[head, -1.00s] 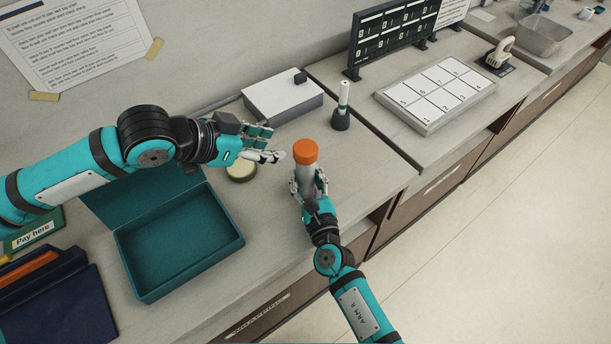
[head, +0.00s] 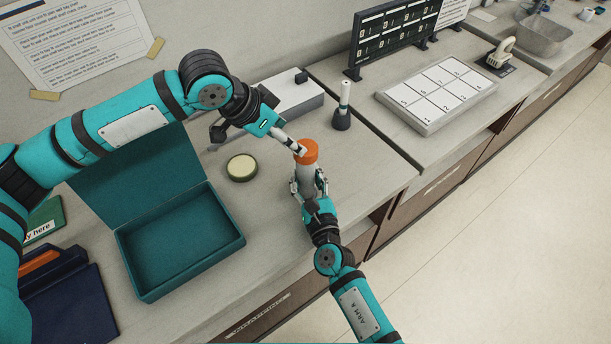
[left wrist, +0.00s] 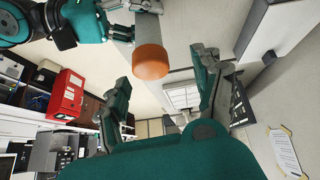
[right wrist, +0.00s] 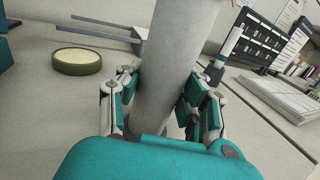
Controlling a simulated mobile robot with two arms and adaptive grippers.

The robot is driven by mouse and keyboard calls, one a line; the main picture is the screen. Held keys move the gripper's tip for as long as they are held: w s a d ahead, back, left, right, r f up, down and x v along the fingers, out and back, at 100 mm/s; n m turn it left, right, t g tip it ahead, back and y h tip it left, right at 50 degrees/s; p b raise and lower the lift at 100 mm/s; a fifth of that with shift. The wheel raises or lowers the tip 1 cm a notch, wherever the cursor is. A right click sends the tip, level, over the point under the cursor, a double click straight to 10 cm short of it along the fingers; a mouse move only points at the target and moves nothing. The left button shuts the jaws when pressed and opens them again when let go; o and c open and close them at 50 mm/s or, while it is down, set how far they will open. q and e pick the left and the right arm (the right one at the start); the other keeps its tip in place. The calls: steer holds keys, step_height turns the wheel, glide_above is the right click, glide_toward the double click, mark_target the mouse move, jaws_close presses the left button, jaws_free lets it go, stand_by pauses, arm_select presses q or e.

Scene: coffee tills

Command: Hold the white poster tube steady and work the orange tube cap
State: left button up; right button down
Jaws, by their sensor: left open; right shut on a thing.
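The white poster tube (head: 307,178) stands upright on the counter, its orange tube cap (head: 306,151) on its top end. My right gripper (head: 309,190) is shut around the lower part of the tube; the right wrist view shows the tube (right wrist: 172,70) between its fingers (right wrist: 160,112). My left gripper (head: 297,148) is open, its fingers at the cap's upper left side. In the left wrist view the cap (left wrist: 150,62) lies ahead, between the spread fingers (left wrist: 162,85) and beyond their tips' line. I cannot tell whether a finger touches it.
An open teal box (head: 180,245) lies to the left, with a round green-rimmed tin (head: 241,168) behind. A white box (head: 290,98) and a white marker in a dark stand (head: 342,112) stand behind the tube. A numbered tray (head: 435,95) is farther right.

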mark_target(307, 146)
arm_select(q)
steer(key=d+y, duration=0.1)
steer(key=w+d+r+g, duration=0.1)
steer(key=d+y, duration=0.1)
steer(key=shift+w+r+g+y, duration=0.3)
steer(key=shift+g, duration=0.1)
arm_select(e)
steer(key=shift+w+d+f, duration=0.1)
steer(key=shift+w+d, duration=0.05)
arm_select(q)
steer(key=r+y, duration=0.1)
steer(key=d+r+g, duration=0.1)
steer(key=r+y, duration=0.1)
steer(key=shift+s+d+r+y, duration=0.1)
steer(key=shift+s+d+y, duration=0.1)
steer(key=shift+s+y, duration=0.1)
steer(key=shift+s+r+g, duration=0.1)
steer(key=shift+r+g, duration=0.1)
steer(key=shift+g, duration=0.1)
steer(key=shift+f, duration=4.4)
steer(key=c, duration=1)
steer(key=shift+c, duration=0.2)
steer(key=shift+r, duration=0.35)
